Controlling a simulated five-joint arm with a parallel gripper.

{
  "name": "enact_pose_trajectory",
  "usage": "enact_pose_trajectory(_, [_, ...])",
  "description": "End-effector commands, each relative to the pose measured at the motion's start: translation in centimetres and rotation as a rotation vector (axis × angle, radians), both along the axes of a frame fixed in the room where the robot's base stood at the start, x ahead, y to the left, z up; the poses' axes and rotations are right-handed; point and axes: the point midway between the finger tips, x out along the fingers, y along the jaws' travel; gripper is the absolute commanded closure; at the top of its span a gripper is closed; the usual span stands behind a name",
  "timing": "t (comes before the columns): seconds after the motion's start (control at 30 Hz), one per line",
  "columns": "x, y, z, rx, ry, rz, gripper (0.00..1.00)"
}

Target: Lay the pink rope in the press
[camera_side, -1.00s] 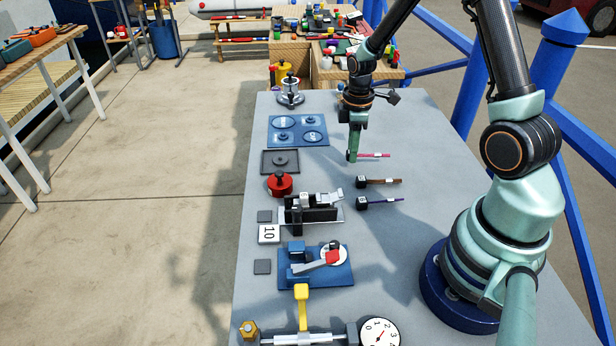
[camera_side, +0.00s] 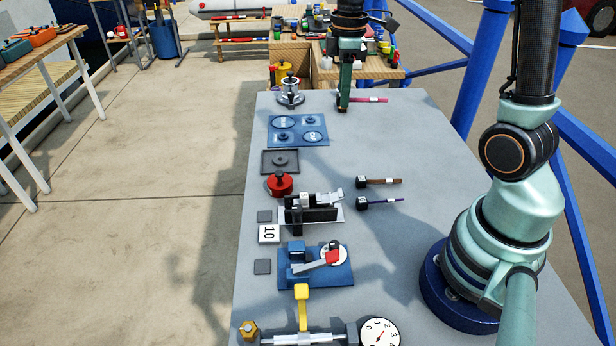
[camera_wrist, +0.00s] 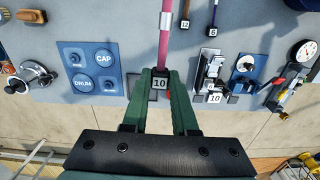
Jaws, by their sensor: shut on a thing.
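The pink rope (camera_side: 369,99) is short and straight, with a black end block marked 10. My gripper (camera_side: 343,104) is shut on that block and holds it above the far part of the grey bench. In the wrist view the block (camera_wrist: 159,84) sits between my green fingers (camera_wrist: 160,76), and the rope (camera_wrist: 166,38) runs up and away from them. I cannot tell for sure which fixture is the press. A black-and-silver clamp-like fixture (camera_side: 322,215) and a blue-based lever fixture (camera_side: 328,272) stand nearer along the bench, both apart from the rope.
Brown (camera_side: 385,181) and purple (camera_side: 386,201) ropes with black blocks lie on the bench. A silver winch (camera_side: 290,93), blue labelled panel (camera_side: 298,130), red knob (camera_side: 280,184), yellow lever (camera_side: 302,305) and dial (camera_side: 380,333) line the bench's left side. The right middle is clear.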

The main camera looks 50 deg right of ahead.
Motion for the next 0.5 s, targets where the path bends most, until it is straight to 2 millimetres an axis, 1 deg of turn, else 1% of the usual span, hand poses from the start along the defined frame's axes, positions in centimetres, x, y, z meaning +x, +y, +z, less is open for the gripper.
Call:
enact_pose_trajectory(0.03, [0.4, 2.0, -0.7, 0.001, 0.005, 0.014, 1.00])
enact_pose_trajectory(0.07, [0.7, 3.2, -1.1, 0.001, 0.005, 0.016, 1.00])
enact_pose_trajectory(0.13, [1.1, 6.2, -2.2, 0.001, 0.005, 0.022, 1.00])
enact_pose_trajectory(0.2, [1.3, 9.2, -3.2, 0.001, 0.005, 0.025, 1.00])
enact_pose_trajectory(0.27, [1.2, 11.7, -4.1, 0.000, 0.006, 0.029, 1.00])
enact_pose_trajectory(0.3, [1.1, 13.4, -4.7, 0.000, 0.006, 0.031, 1.00])
enact_pose_trajectory(0.37, [0.7, 15.9, -5.6, 0.000, 0.006, 0.034, 1.00])
enact_pose_trajectory(0.4, [0.4, 17.6, -6.2, -0.001, 0.005, 0.036, 1.00])
enact_pose_trajectory(0.47, [-0.3, 20.1, -7.0, -0.001, 0.005, 0.039, 1.00])
enact_pose_trajectory(0.5, [-0.9, 21.6, -7.6, -0.001, 0.006, 0.041, 1.00])
